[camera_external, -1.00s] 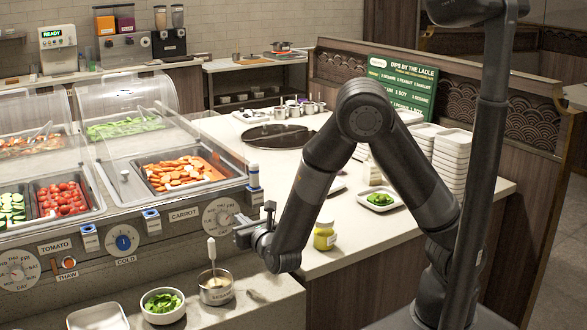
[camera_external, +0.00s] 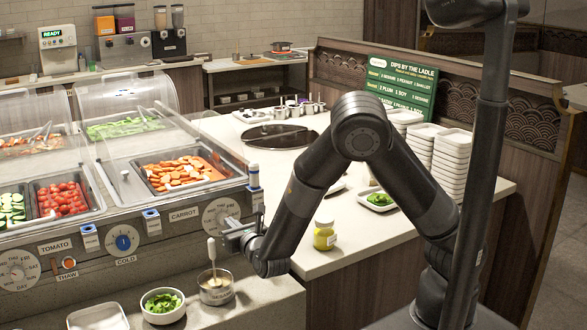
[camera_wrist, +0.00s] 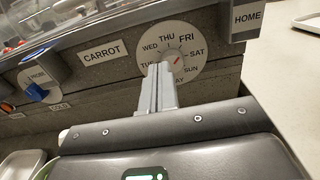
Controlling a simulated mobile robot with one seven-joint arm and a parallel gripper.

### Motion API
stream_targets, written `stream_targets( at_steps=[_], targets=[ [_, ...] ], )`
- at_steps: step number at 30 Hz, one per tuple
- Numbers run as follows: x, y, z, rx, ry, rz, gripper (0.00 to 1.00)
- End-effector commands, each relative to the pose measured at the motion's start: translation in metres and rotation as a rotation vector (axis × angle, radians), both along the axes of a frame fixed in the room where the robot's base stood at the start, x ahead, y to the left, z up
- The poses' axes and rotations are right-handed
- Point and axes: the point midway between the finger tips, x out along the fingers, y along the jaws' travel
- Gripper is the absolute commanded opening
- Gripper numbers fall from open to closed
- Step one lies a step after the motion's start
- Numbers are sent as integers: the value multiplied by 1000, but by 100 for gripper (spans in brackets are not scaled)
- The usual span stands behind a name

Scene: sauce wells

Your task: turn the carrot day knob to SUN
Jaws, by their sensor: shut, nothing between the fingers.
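The carrot day knob is a round white dial (camera_wrist: 190,62) on the grey counter front, right of the CARROT label (camera_wrist: 103,52). Day names ring it, with THU at the top, SAT at right and SUN at lower right. A small red pointer mark (camera_wrist: 178,60) shows right of its middle; I cannot tell exactly which day it points at. The dial also shows in the external view (camera_external: 218,211). My gripper (camera_wrist: 161,68) is shut and empty, its fingertips over the lower middle of the dial, hiding part of it. Whether they touch it is unclear. The external view shows my gripper (camera_external: 228,230) at the dial's lower edge.
A blue COLD knob (camera_wrist: 37,92) sits left of the CARROT label. A HOME label (camera_wrist: 247,17) is at the right corner. Below the panel stand a sauce pot with a ladle (camera_external: 216,290) and a bowl of greens (camera_external: 162,305). A yellow-green jar (camera_external: 324,236) stands right of my gripper.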

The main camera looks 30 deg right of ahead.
Motion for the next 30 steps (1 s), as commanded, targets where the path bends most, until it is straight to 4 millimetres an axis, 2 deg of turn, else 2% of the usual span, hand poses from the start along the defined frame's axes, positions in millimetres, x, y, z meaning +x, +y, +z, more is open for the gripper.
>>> stream_targets(
  at_steps=[6, 12, 18, 30],
  targets=[
    [29, -1, 0, -1, -1, -2, 0],
    [49, -1, 0, 0, 0, -1, 0],
    [56, 0, 0, -1, 0, 0, 0],
    [56, 0, 0, -1, 0, 0, 0]
  ],
)
